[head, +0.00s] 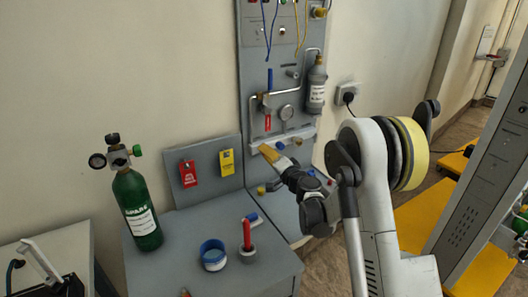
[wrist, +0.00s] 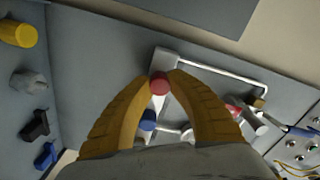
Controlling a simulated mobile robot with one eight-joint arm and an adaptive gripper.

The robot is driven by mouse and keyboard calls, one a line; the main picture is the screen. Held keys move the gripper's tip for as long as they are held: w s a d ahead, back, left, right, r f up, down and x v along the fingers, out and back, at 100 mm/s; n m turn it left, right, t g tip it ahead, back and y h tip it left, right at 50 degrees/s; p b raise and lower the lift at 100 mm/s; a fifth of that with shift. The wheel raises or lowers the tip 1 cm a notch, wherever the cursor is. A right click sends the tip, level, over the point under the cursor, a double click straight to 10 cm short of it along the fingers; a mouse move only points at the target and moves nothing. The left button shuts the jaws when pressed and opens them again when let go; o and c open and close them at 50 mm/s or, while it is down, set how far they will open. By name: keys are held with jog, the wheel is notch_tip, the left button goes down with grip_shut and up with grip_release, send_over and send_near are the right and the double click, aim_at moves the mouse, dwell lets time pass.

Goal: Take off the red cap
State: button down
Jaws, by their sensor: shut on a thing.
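The red cap (wrist: 159,83) sits between my two yellow fingertips in the wrist view, at the end of a white bar (wrist: 166,58) on the grey panel. My gripper (wrist: 160,77) is shut on the red cap. In the head view my gripper (head: 266,150) reaches the left end of the white bar (head: 300,134), and the fingers hide the red cap there.
Bent metal pipe (wrist: 222,78), a gauge (head: 287,112) and a grey cylinder (head: 317,85) are on the panel near the bar. Red and yellow tags (head: 227,162) hang at the left. A green bottle (head: 137,208) and a blue ring (head: 213,255) stand on the grey bench.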

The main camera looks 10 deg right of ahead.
jog(key=shift+n, duration=0.3)
jog(key=n, duration=0.3)
dwell(0.3)
jog(key=shift+n, duration=0.7)
jog(key=c, duration=1.3)
grip_release()
jog(key=shift+c, duration=0.2)
jog(key=shift+s+d+m, duration=0.2)
jog(key=shift+s+m, duration=0.4)
jog(key=shift+m, duration=0.3)
jog(key=shift+s+d+m, duration=0.15)
jog(key=shift+s+m, duration=0.4)
jog(key=shift+m, duration=0.35)
